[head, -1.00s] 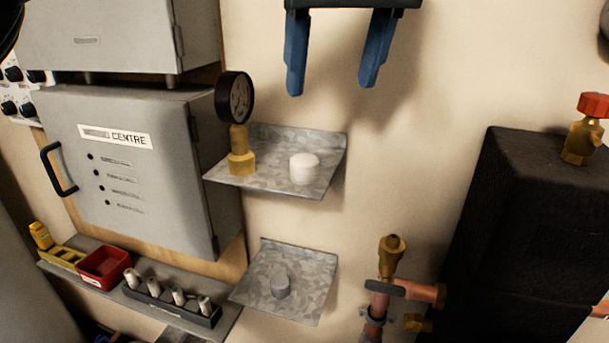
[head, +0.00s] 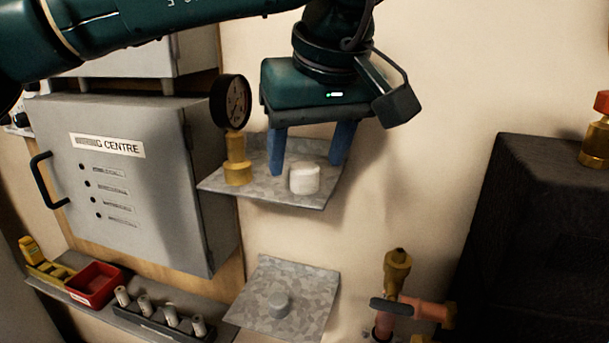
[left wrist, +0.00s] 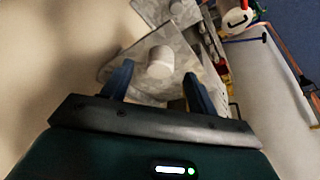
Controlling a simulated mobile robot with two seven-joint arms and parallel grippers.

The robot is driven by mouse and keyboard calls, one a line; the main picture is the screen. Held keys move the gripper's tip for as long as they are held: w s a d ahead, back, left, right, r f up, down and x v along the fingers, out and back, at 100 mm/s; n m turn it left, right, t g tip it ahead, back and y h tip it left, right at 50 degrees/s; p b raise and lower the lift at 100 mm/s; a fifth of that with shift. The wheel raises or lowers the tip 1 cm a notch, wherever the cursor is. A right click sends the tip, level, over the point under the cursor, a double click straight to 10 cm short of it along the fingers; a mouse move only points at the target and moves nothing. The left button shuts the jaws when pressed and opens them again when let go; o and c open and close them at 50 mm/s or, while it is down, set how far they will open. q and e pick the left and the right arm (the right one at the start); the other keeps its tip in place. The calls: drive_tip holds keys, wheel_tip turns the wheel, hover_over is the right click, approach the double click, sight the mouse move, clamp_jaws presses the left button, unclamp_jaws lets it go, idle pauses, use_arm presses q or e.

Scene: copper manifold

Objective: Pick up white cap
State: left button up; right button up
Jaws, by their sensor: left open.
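The white cap (head: 305,178) is a short white cylinder. It stands upright on the upper metal shelf (head: 262,192), to the right of a brass-based gauge. My left gripper (head: 310,172) is open, its blue fingers pointing down just above and behind the cap in the head view. In the left wrist view the cap (left wrist: 160,62) shows beyond the fingertips, between the lines of the two fingers (left wrist: 157,82), and it looks clear of both. My right gripper is not in view.
The pressure gauge (head: 233,125) stands close to the left finger on the same shelf. A grey cabinet (head: 125,185) is at the left. Copper pipework (head: 395,285) and a black block (head: 530,220) are at the right.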

use_arm(q)
drive_tip(key=shift+x, duration=1.1)
drive_tip(key=c, duration=0.9)
